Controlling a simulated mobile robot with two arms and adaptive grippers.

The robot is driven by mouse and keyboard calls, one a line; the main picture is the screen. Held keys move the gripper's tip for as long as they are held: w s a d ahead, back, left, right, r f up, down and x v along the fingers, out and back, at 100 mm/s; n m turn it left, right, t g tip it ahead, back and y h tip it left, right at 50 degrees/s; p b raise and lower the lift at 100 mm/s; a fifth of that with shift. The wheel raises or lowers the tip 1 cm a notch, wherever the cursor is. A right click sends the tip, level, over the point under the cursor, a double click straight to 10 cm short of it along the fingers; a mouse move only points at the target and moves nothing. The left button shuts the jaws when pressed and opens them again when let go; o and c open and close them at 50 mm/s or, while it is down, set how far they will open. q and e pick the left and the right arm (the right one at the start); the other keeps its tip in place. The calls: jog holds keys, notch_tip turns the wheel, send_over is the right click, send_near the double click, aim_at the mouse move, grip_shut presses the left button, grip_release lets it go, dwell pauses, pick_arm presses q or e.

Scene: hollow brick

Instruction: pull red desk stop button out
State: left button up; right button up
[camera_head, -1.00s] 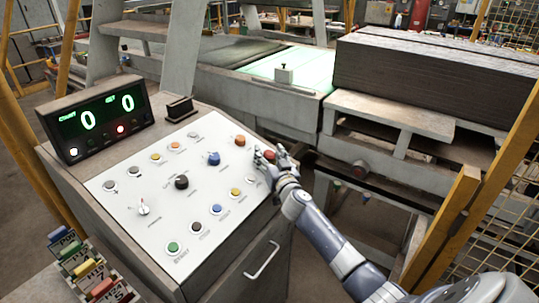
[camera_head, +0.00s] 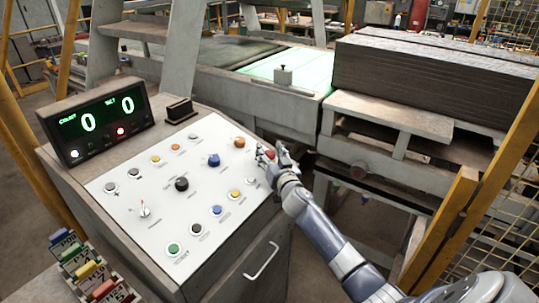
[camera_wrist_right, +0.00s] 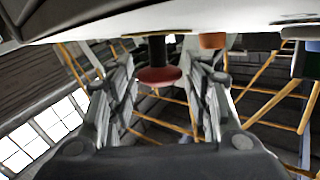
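The red desk stop button (camera_head: 271,155) is at the right edge of the white control panel (camera_head: 130,190), partly hidden by my right gripper. In the right wrist view the red button (camera_wrist_right: 158,75) has a wide red head on a dark stem and hangs from the panel edge at the top. My right gripper (camera_head: 270,153) is open at the button. In the wrist view its two fingers (camera_wrist_right: 163,85) stand on either side of the red head, with a gap on both sides. My left gripper is not in view.
An orange button (camera_head: 239,142) sits close to the gripper; it also shows in the wrist view (camera_wrist_right: 213,41). Several other buttons and knobs cover the panel. A counter display (camera_head: 97,121) stands at the desk's back left. A yellow post (camera_head: 440,232) is right of my arm.

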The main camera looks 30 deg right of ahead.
jog(key=shift+s+f, duration=0.1)
jog(key=shift+f, duration=0.1)
jog(key=shift+s+a+f, duration=0.1)
jog(key=shift+s, duration=0.05)
jog(key=v, duration=1.1)
jog(key=shift+s, duration=0.35)
jog(key=shift+a, duration=0.1)
